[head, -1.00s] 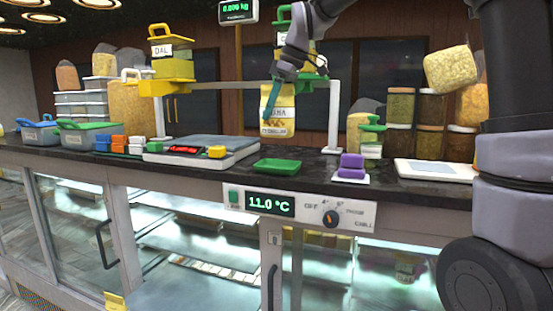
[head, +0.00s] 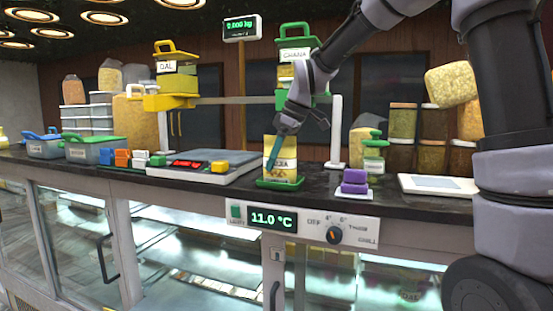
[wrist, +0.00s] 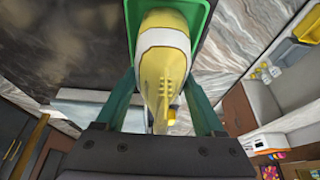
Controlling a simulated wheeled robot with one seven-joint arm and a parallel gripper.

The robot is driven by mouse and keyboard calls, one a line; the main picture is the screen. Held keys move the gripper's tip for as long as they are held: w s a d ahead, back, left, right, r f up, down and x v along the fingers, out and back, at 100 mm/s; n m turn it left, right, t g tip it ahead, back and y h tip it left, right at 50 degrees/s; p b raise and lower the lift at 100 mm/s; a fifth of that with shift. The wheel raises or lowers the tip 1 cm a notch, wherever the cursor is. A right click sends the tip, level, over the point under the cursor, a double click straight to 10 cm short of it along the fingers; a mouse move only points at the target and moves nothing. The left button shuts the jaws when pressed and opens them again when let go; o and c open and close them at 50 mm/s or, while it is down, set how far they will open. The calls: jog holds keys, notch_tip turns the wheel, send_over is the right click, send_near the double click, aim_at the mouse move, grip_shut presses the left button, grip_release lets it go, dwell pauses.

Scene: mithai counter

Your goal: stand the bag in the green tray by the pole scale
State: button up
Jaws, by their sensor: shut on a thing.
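The bag (head: 283,150) is yellow with a pale label band and stands upright over the green tray (head: 280,184). Its lower end is at the tray; whether it bears on the floor is hard to tell. My gripper (head: 271,160) is shut on the bag, with teal fingers at its sides. In the wrist view the bag (wrist: 164,60) sits between the fingers, inside the outline of the green tray (wrist: 205,18). The pole scale's display (head: 240,28) reads 0.000 kg, and its flat platform (head: 205,160) is left of the tray.
Purple blocks (head: 354,181) on a white pad lie just right of the tray. A small green-topped jar (head: 374,160) stands behind them. A rack with a DAL pan (head: 176,75) and a CHANA pan (head: 297,60) rises behind. The counter's front edge is close to the tray.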

jog(key=o, duration=1.6)
jog(key=shift+c, duration=0.2)
jog(key=v, duration=1.2)
jog(key=shift+r, duration=0.15)
jog(key=s+d+f+m+t+h, duration=0.1)
jog(key=s+d+f+m+t, duration=0.1)
jog(key=s+d+m, duration=0.7)
jog(key=s+d+f+m+t+h, duration=0.1)
jog(key=s+d+f+m+t, duration=0.2)
jog(key=s+d+m, duration=0.6)
jog(key=shift+d+f+t, duration=0.3)
jog(key=shift+d+f, duration=0.4)
jog(key=shift+d, duration=0.5)
